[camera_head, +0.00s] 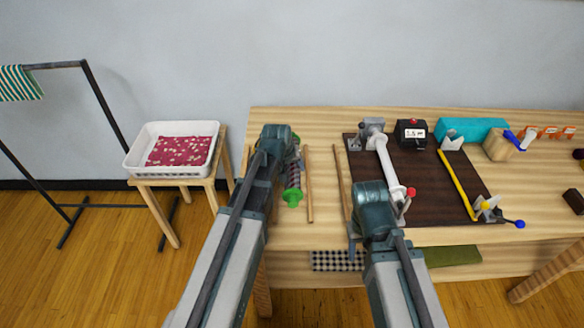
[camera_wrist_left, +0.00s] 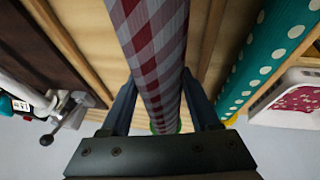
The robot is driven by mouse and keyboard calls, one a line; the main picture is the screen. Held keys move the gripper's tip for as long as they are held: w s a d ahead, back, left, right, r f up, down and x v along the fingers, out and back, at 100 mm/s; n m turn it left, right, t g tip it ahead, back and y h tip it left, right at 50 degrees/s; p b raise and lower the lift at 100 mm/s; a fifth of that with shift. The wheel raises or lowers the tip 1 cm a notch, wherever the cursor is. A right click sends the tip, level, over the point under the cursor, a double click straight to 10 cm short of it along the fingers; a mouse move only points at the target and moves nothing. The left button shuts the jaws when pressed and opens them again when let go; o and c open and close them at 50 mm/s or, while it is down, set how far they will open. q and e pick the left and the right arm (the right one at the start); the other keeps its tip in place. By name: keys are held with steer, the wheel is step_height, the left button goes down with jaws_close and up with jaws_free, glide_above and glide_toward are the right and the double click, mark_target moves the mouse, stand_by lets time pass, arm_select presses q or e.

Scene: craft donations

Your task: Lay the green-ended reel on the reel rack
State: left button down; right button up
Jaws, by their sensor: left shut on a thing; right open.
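The green-ended reel, wrapped in red-and-white check, shows in the left wrist view (camera_wrist_left: 152,50) between my left fingers. In the head view its green end (camera_head: 292,197) points toward me, and my arm hides part of the reel. My left gripper (camera_head: 293,158) is shut on it, over the left part of the table. Thin wooden rails (camera_head: 309,185) on the table there look like the reel rack. I cannot tell whether the reel touches them. My right gripper (camera_head: 360,235) is open near the table's front edge.
A teal dotted roll (camera_wrist_left: 268,55) lies beside the held reel. A dark board (camera_head: 425,195) with a white roller (camera_head: 388,163) and yellow bar (camera_head: 447,180) is right of the rails. A white tray (camera_head: 135,160) stands on a small table at left.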

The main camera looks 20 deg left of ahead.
arm_select(q)
steer(key=shift+f+b, duration=1.35)
steer(key=shift+f, duration=0.35)
steer(key=shift+c, duration=0.2)
jaws_free()
steer(key=shift+r, duration=0.15)
